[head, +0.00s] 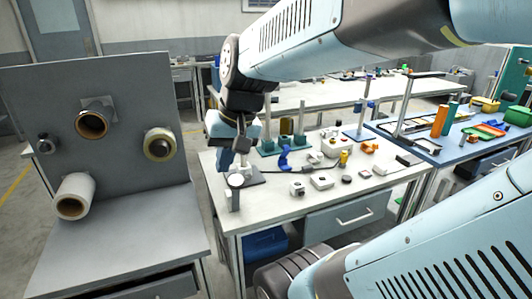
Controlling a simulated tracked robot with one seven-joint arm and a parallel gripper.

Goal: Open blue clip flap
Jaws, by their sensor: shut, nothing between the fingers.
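A blue clip (285,158) stands on the white-topped table, right of my gripper. It looks like a curved blue piece rising above a lower part. Whether its flap is open or shut is too small to tell. My gripper (228,165) hangs from the end of my arm over the table's left end. It points down, is shut and holds nothing. It is left of the clip and apart from it. My wrist hides part of the table behind it.
Green stands (268,148) are behind the clip. Small white blocks (321,181) and a yellow piece (344,157) lie to its right. A small dark upright post (233,198) is at the table's front left corner. A grey panel (120,100) with film rolls (75,196) stands left.

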